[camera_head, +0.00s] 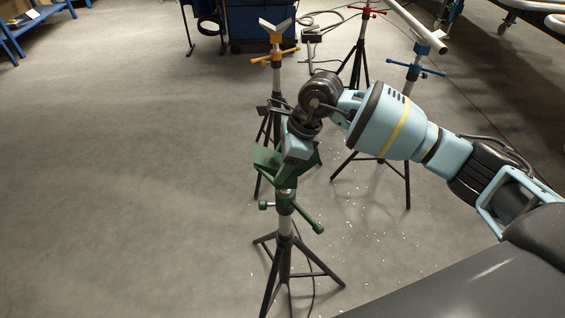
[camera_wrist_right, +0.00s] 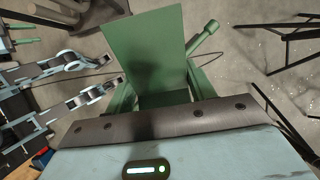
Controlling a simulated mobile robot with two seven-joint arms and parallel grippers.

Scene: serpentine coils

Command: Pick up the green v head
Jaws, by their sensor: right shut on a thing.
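The green v head (camera_head: 268,162) sits at the top of the nearest tripod stand (camera_head: 284,252), which has green clamp handles. My right gripper (camera_head: 289,165) comes down on it from above and is shut on it. I cannot tell whether the head is still seated on the post or slightly raised. In the right wrist view the green v head (camera_wrist_right: 150,48) shows as a broad plate just beyond the dark edge of my gripper body. The fingertips are hidden there. My left gripper does not show in the head view.
A stand with an orange head (camera_head: 277,40) is behind, a blue-collared stand (camera_head: 413,72) is at right, and a red-collared stand (camera_head: 364,22) is farther back. A pale pipe (camera_head: 415,25) lies across the back right. White bits litter the floor. The left floor is clear.

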